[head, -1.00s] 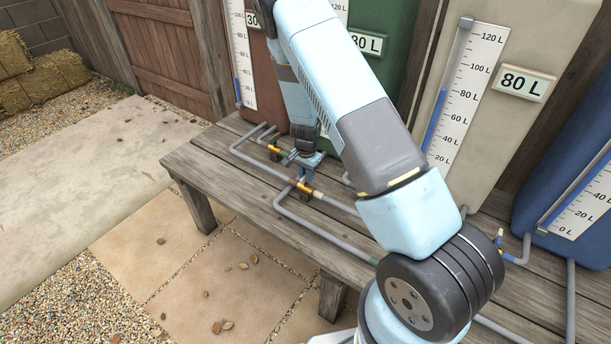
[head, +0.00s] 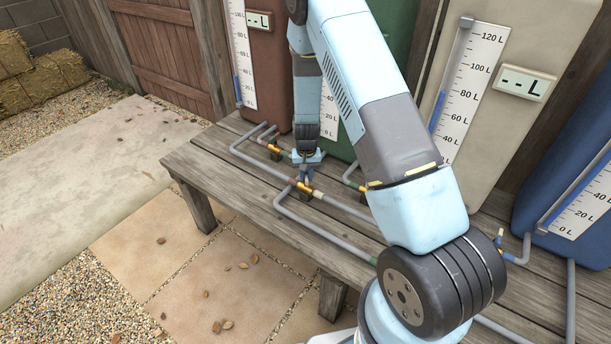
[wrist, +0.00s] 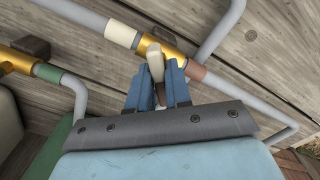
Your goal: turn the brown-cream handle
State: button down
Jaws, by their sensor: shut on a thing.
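The brass valve (head: 304,187) sits on a grey pipe on the wooden bench, between a brown band (head: 292,181) and a cream band (head: 318,194). In the wrist view the valve (wrist: 150,45) has the same cream band (wrist: 121,34) and brown band (wrist: 196,71). Its cream handle (wrist: 156,64) points down from the valve, roughly crosswise to the pipe. My gripper (wrist: 163,74) has its blue fingers on either side of the handle and is shut on it. In the head view my gripper (head: 307,176) is over the valve and mostly hides the handle.
Another brass valve (head: 273,149) with a green band is close behind, to the left. A red-brown tank (head: 268,80), a green tank (head: 395,60), a cream tank (head: 505,130) and a blue tank (head: 590,130) stand behind the pipes. The bench front (head: 235,185) is clear.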

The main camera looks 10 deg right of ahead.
aim_at(306, 174)
jog(key=n, duration=0.4)
jog(key=shift+n, duration=2.5)
jog(key=c, duration=1.1)
grip_release()
notch_tip(306, 174, up, 14)
jog(key=shift+f, duration=0.15)
